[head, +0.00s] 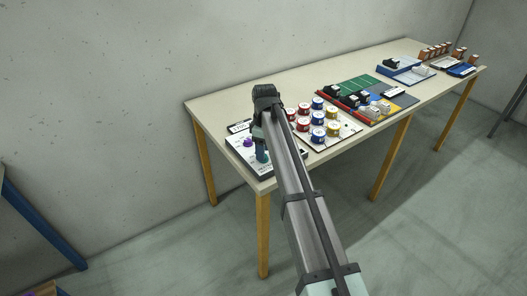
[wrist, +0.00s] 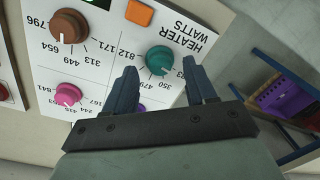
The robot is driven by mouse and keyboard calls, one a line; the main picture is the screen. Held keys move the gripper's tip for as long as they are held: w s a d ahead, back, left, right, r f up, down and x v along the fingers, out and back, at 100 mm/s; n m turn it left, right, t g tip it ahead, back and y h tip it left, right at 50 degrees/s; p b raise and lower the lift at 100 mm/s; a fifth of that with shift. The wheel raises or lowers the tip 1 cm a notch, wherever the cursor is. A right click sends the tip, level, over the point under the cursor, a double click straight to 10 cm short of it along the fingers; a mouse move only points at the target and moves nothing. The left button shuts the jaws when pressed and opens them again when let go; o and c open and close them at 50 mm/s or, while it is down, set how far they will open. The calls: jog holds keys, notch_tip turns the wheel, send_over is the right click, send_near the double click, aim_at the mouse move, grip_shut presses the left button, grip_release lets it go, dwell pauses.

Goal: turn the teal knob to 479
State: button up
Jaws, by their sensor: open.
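The teal knob (wrist: 159,59) stands on a white panel (wrist: 103,72) in the wrist view, beside upside-down "HEATER WATTS" lettering. My gripper (wrist: 160,68) is open, with one dark blue finger on either side of the knob's near edge. I cannot tell whether either finger touches it.
A brown knob (wrist: 70,26), a pink knob (wrist: 67,94) and an orange switch (wrist: 139,13) share the panel. A purple knob is partly hidden between my fingers. Coloured spools (head: 318,118) stand close by on the table (head: 220,103). A blue-framed rack (wrist: 270,85) stands beyond the table edge.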

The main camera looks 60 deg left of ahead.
jog(key=shift+f, duration=0.6)
jog(key=shift+c, duration=0.2)
grip_shut()
